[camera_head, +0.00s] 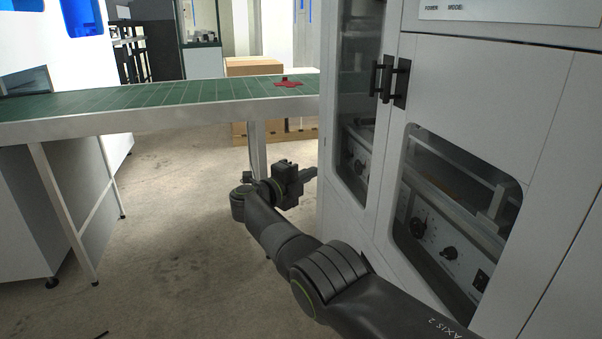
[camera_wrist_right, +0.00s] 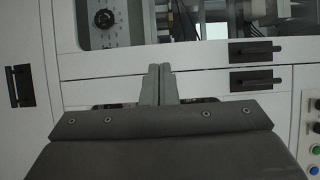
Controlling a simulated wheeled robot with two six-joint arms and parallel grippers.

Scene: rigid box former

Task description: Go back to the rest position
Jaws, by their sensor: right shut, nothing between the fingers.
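My right gripper (camera_head: 309,174) is in the head view, at the end of my dark arm, in front of the white machine cabinet (camera_head: 485,85). In the right wrist view its two grey fingers (camera_wrist_right: 159,70) are together with nothing between them. Beyond them is a white cabinet front with black handles (camera_wrist_right: 251,52) and a dial (camera_wrist_right: 104,19). I cannot tell whether the fingertips touch the cabinet. My left gripper is not in view.
A green conveyor table (camera_head: 190,93) crosses behind my right arm, with a dark red item (camera_head: 288,83) on it. Cardboard boxes (camera_head: 254,66) stand behind it. The cabinet, with windowed doors and a black door handle (camera_head: 401,82), fills the right. Open floor (camera_head: 180,230) lies at left.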

